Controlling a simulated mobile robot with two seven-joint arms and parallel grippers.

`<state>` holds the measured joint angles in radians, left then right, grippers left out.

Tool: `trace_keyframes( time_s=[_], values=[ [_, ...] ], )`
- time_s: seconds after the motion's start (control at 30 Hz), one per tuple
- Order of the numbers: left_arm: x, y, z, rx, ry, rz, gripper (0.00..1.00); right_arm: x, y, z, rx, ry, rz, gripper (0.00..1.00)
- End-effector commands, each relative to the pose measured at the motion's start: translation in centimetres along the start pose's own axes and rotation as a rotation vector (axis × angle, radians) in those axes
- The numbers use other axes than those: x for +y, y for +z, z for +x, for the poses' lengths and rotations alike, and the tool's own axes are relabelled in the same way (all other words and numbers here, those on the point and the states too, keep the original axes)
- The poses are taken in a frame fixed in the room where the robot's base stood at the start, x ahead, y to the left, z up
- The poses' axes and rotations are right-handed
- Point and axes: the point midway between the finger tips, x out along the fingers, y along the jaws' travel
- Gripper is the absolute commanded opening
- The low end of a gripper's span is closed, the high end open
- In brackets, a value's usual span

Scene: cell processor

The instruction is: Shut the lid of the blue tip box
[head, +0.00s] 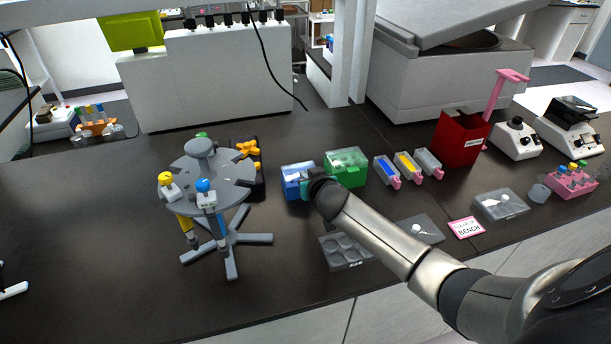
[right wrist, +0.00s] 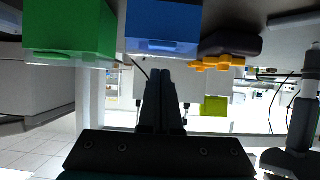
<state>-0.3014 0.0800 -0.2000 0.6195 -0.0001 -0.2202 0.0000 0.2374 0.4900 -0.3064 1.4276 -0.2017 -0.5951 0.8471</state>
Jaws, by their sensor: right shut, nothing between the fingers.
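The blue tip box (head: 290,182) stands on the dark bench, left of the green tip box (head: 346,166). Its pale, see-through lid (head: 297,167) appears to lie over the top; I cannot tell whether it is fully down. My right gripper (head: 308,181) is at the box's front right side and hides part of it. In the right wrist view, which is upside down, the blue box (right wrist: 163,22) is just beyond the shut, empty fingertips (right wrist: 160,73). Contact cannot be made out. The green box also shows there (right wrist: 70,28). My left gripper is not in view.
A grey pipette carousel (head: 205,175) with several pipettes stands to the left, beside a dark rack with an orange piece (head: 248,149). Small reagent troughs (head: 408,165) and a red bin (head: 460,140) are to the right. A well plate (head: 345,250) lies in front, near my arm.

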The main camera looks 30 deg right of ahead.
Motion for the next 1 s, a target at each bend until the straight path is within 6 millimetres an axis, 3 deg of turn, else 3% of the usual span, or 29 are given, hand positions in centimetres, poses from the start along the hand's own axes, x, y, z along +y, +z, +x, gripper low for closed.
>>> trace_keyframes(
  time_s=[0.03,0.3,1.0],
  values=[
    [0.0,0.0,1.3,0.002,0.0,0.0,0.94,-0.1,1.2,0.2,0.03,-0.002,0.006,0.0],
    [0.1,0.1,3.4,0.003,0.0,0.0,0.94,0.0,2.2,0.2,0.127,0.0,0.0,0.0],
    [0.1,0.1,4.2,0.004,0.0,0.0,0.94,0.0,2.7,0.3,0.123,0.001,-0.002,0.0]
  ],
)
